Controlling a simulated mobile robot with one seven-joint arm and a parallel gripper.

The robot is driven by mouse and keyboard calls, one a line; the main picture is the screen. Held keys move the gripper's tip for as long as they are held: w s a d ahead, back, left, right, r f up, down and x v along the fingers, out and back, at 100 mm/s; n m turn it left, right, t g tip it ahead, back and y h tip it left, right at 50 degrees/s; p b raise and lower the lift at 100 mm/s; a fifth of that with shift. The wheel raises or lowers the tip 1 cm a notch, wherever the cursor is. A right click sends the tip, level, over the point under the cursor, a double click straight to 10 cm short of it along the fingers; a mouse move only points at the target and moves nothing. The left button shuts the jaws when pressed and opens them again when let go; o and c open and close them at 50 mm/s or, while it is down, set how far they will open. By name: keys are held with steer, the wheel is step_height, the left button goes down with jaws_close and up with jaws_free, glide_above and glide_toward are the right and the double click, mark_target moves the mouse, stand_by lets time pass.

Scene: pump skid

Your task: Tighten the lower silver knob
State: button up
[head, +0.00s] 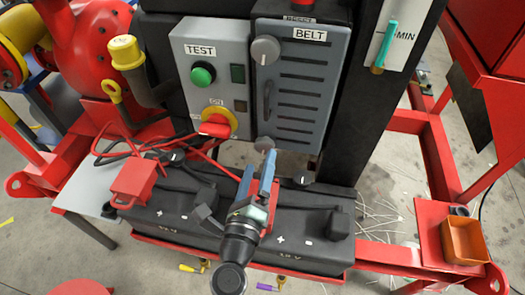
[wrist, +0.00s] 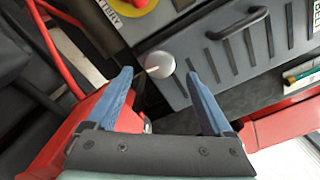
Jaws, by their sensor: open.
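The lower silver knob (head: 264,143) sits at the bottom left corner of the grey BELT panel (head: 290,100). In the wrist view the knob (wrist: 160,65) is round, with a dark line on its face, and lies between and just beyond the fingertips. My gripper (head: 263,168) has blue fingers and is open, just below the knob in the head view. In the wrist view my gripper (wrist: 158,74) holds nothing, and a gap shows on both sides of the knob. The upper silver knob (head: 265,50) is at the panel's upper left.
Black batteries (head: 175,215) with cables lie below, near my arm. The panel handle (wrist: 238,23) is right of the knob.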

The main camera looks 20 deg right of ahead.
mark_target(264, 149)
steer(key=shift+x, duration=2.2)
jaws_close()
steer(key=shift+r+n+p, duration=0.15)
steer(key=shift+n+p, duration=0.25)
steer(key=shift+p, duration=0.2)
steer(key=shift+f+n, duration=0.2)
steer(key=shift+n, duration=0.2)
jaws_free()
steer(key=shift+s, duration=0.15)
steer(key=v, duration=1.2)
steer(key=shift+s+a, duration=0.3)
